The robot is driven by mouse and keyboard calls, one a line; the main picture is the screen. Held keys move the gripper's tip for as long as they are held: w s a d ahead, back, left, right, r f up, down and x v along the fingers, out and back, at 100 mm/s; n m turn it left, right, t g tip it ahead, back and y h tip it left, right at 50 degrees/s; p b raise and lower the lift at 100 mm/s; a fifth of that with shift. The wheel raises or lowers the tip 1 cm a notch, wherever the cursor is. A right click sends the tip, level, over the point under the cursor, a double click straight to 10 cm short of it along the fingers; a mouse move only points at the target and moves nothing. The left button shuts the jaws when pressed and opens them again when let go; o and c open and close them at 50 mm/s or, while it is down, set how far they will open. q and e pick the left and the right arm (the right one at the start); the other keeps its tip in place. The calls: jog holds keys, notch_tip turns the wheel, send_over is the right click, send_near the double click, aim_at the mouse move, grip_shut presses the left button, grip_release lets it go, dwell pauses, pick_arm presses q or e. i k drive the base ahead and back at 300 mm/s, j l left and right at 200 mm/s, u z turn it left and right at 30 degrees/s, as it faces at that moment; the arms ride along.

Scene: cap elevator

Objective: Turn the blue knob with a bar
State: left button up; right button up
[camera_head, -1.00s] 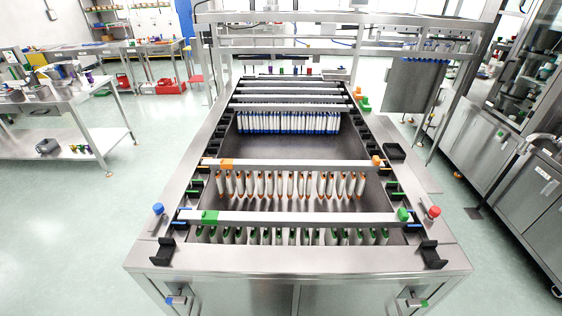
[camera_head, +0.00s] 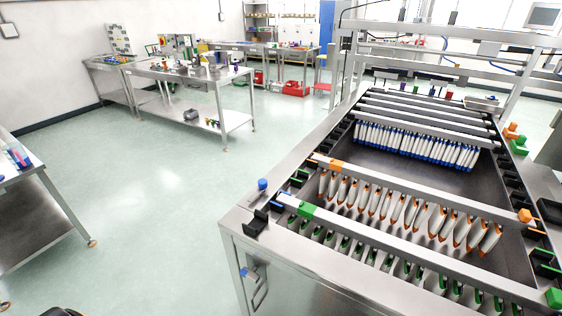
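A separate round blue knob (camera_head: 262,184) stands on the top rim near the same corner.
The machine holds rows of hanging white pieces (camera_head: 385,205) under crossbars. A steel table (camera_head: 22,190) stands at the left edge and a longer workbench (camera_head: 190,76) behind. The pale floor (camera_head: 140,200) between them and the machine is clear.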

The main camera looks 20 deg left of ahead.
aim_at(262, 184)
jog(key=j+u, duration=0.15)
jog(key=u, duration=0.25)
jog(key=k+j+u, duration=0.1)
jog(key=u, duration=0.3)
